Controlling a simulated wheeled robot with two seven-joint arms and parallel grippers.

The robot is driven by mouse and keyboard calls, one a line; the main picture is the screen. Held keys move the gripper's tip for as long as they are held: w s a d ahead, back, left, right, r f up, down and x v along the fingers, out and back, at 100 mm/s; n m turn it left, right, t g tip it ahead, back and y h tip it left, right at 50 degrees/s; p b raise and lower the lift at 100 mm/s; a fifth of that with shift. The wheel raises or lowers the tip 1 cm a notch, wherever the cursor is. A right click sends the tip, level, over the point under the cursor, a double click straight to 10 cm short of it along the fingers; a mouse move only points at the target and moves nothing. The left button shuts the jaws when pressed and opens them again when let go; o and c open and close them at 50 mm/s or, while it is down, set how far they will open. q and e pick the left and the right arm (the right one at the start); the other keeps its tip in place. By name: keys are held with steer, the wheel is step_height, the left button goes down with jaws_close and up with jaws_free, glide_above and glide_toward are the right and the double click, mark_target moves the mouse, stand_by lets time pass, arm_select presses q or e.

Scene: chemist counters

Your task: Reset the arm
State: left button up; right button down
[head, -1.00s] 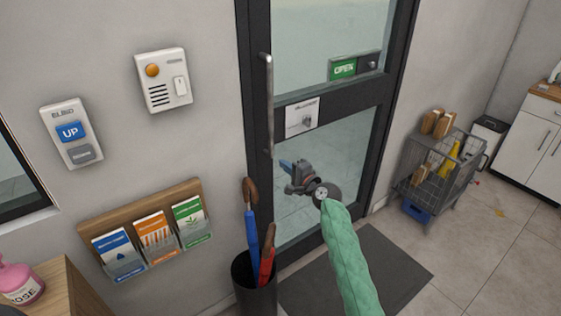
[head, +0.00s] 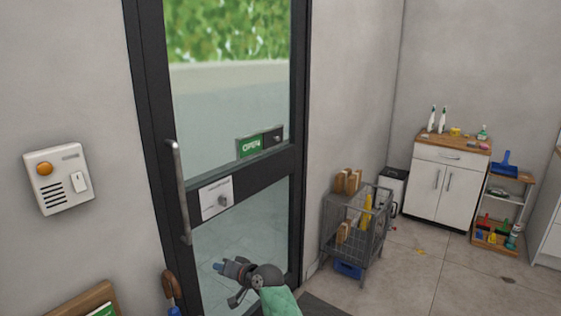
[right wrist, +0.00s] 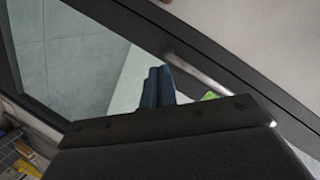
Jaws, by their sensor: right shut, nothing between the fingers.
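My right gripper (head: 219,267) is low in the head view, in front of the lower glass of the dark-framed door (head: 150,130). It points left and is shut with nothing in it. My green-sleeved right arm comes up from the bottom edge. In the right wrist view the closed dark blue fingers (right wrist: 157,87) show beyond the gripper's black body, with the door's glass and metal handle (right wrist: 200,70) behind them. I cannot tell a touch between gripper and door. My left gripper is in neither view.
A wire cart (head: 355,225) with brown packages and a yellow item stands right of the door. Behind it are a bin (head: 393,190), a white cabinet (head: 447,185) and a small shelf (head: 500,210). An intercom panel (head: 58,178) hangs on the left wall. Floor before the cabinet is mostly clear.

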steer(key=s+d+f+n+g+h, duration=0.1)
steer(key=s+d+f+h, duration=0.45)
steer(key=d+f, duration=0.7)
steer(key=s+d+f+n+g+h, duration=0.1)
steer(key=s+d+f+h, duration=0.4)
steer(key=d+f, duration=0.75)
steer(key=s+d+f+g, duration=0.1)
steer(key=s+d+f, duration=0.3)
steer(key=s+f, duration=0.4)
steer(key=s+d+f+g, duration=0.1)
steer(key=s+d+f, duration=0.35)
steer(key=s, duration=0.45)
steer(key=s+f+g, duration=0.1)
steer(key=s+f, duration=0.2)
steer(key=s, duration=0.4)
steer(key=s+d+f+g, duration=0.1)
steer(key=s+f, duration=0.3)
steer(key=s, duration=0.3)
steer(key=s+d+f+m+g, duration=0.1)
steer(key=s+f, duration=0.2)
steer(key=s, duration=0.5)
steer(key=shift+d+f+h, duration=0.15)
steer(key=shift+f+h, duration=0.1)
steer(key=shift+h, duration=0.2)
steer(key=shift+w+r, duration=0.1)
steer(key=shift+w, duration=0.1)
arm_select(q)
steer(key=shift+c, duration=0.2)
arm_select(e)
steer(key=shift+s, duration=0.25)
